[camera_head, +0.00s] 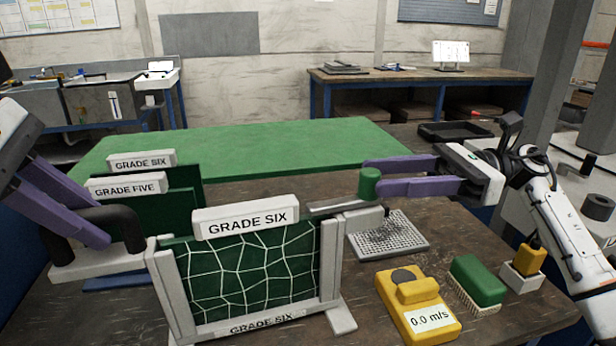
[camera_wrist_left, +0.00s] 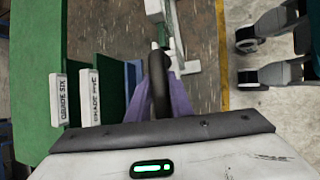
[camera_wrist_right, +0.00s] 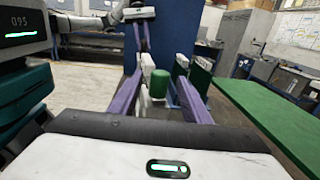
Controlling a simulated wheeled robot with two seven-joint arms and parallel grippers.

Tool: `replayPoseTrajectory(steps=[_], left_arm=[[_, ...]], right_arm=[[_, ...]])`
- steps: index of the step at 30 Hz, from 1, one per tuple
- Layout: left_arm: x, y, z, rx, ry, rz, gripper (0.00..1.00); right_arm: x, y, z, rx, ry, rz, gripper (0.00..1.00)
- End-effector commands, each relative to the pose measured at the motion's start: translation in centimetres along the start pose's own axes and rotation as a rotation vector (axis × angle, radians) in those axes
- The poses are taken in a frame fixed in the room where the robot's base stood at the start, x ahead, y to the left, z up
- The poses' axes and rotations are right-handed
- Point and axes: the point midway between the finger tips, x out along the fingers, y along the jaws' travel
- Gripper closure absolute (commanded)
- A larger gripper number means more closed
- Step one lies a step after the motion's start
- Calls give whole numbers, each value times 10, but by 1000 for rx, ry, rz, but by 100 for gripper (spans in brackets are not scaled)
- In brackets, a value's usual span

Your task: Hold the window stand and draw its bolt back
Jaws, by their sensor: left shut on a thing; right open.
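The window stand (camera_head: 187,290) is a pale frame around a dark green pane with white crack-like lines, labelled GRADE SIX. A black curved handle (camera_head: 127,228) rises at its left side. My left gripper (camera_head: 92,232) is shut on this handle; the left wrist view shows the handle (camera_wrist_left: 159,82) between the purple fingers. The bolt (camera_head: 340,206) is a grey bar at the stand's upper right with a green knob (camera_head: 369,183) upright on it. My right gripper (camera_head: 372,175) is open, its fingertips on either side of the knob, which also shows in the right wrist view (camera_wrist_right: 160,84).
Two dark green panels labelled GRADE SIX (camera_head: 142,160) and GRADE FIVE (camera_head: 125,186) stand behind. A perforated plate (camera_head: 405,243), yellow meter (camera_head: 430,318), green brush (camera_head: 478,281) and small yellow block (camera_head: 530,259) lie to the right. A green mat (camera_head: 270,147) covers the back.

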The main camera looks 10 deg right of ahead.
Motion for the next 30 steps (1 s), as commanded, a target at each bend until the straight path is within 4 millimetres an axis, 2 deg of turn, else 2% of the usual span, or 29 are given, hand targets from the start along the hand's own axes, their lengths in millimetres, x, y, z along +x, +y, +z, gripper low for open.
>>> replayPoseTrajectory(steps=[3, 10, 15, 23, 26, 30], left_arm=[[0, 0, 0, 0, -1, 0, 100], [0, 0, 0, 0, -1, 0, 100], [0, 0, 0, 0, -1, 0, 100], [0, 0, 0, 0, -1, 0, 100], [0, 0, 0, 0, -1, 0, 100], [0, 0, 0, 0, -1, 0, 100]], right_arm=[[26, 1, 0, -1, -3, 3, 57], [61, 0, 1, 0, -3, 2, 57], [71, 0, 1, 0, -3, 0, 57], [72, 0, 1, 1, -3, -1, 57], [72, 0, 1, 1, -3, -1, 70], [72, 0, 1, 1, -3, -1, 94]])
